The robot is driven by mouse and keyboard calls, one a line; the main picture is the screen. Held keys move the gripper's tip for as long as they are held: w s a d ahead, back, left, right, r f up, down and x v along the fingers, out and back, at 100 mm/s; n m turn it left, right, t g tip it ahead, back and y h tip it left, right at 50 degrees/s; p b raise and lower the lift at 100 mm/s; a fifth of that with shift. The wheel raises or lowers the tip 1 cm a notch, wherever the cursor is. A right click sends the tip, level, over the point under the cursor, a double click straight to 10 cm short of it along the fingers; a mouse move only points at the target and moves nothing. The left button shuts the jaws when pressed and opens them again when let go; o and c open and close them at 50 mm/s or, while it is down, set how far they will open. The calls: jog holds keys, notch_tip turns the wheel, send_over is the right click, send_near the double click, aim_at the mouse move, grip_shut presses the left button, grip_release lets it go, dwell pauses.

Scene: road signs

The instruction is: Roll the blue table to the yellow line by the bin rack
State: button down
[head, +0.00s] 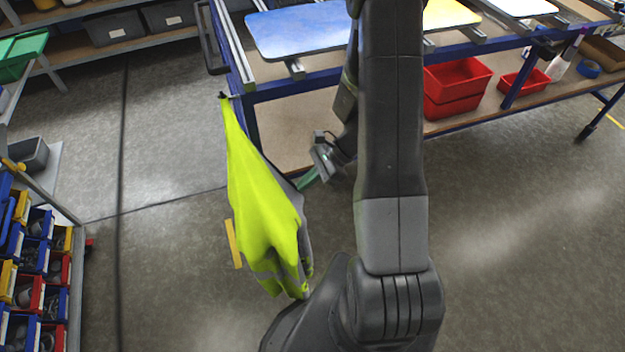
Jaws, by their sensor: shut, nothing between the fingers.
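The blue table (248,88) has a blue frame, an upper top and a wooden lower shelf, and stands across the back, cut off at the top and right. A dark handle (207,40) shows at its left end. A short yellow line (233,243) lies on the floor at centre left, partly behind a hanging vest. The bin rack (40,270), with blue, red and yellow bins, is at the lower left. My gripper (310,178) is shut and empty in front of the table's lower shelf, partly hidden by my arm and the vest. I cannot tell whether it touches anything.
A yellow-green vest (262,205) hangs from the table's near left corner. Red bins (458,85) sit on the lower shelf; a blue panel (300,28) lies on top. Another yellow line (606,108) shows at the right. Bare floor (165,150) lies between rack and table.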

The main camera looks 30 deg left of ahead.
aim_at(282, 173)
jog(key=s+a+b, duration=0.1)
jog(key=s+a, duration=1)
jog(key=s, duration=0.2)
jog(key=shift+s+a+b, duration=0.2)
jog(key=shift+s+b, duration=0.05)
jog(key=shift+b, duration=0.05)
jog(key=shift+r, duration=0.1)
jog(key=v, duration=0.4)
jog(key=w+d+f+v, duration=0.1)
jog(key=v, duration=0.3)
jog(key=f+v, duration=0.1)
jog(key=v, duration=0.4)
jog(key=shift+w+d+f, duration=0.15)
jog(key=shift+w, duration=0.2)
